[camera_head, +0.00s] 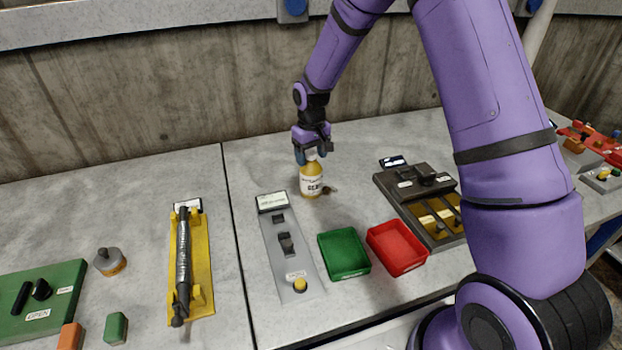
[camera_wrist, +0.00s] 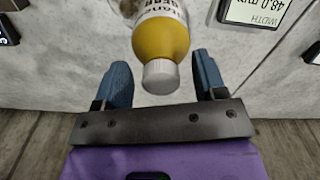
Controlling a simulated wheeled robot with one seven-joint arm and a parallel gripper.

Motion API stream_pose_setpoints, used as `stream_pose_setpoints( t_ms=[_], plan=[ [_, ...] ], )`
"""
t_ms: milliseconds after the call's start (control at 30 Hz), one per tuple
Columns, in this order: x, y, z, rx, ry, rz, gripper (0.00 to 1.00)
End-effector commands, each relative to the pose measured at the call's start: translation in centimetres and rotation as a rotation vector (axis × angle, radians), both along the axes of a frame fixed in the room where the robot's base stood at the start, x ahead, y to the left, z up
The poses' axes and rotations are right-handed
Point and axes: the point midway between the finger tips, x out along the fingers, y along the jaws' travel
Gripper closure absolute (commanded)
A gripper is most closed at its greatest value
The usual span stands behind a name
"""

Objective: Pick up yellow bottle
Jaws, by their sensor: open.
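The yellow bottle (camera_head: 311,182) stands upright on the grey table, near the back wall, with a white label and a grey-white cap. In the wrist view the yellow bottle (camera_wrist: 161,40) is at the top middle, its cap (camera_wrist: 161,77) pointing toward my gripper. My gripper (camera_head: 312,157) is at the top of the bottle in the head view. In the wrist view my gripper (camera_wrist: 161,80) is open, with one blue finger on each side of the cap and gaps showing on both sides. The cap is partly hidden by the gripper in the head view.
A grey panel (camera_head: 290,260) with a display lies in front of the bottle. A green tray (camera_head: 343,254) and a red tray (camera_head: 397,248) are at its right, beside a dark device (camera_head: 420,200). A yellow holder (camera_head: 200,260) lies left.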

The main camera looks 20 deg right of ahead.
Motion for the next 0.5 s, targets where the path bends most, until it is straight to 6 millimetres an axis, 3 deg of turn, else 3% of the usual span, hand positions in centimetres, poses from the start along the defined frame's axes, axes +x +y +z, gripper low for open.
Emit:
stream_pose_setpoints(
  t_ms=[267,500],
  plan=[
    [0.02,0.03,-0.27,0.001,-0.002,0.000,0.35],
    [0.02,0.03,-0.26,0.000,-0.001,0.000,0.88]
  ],
)
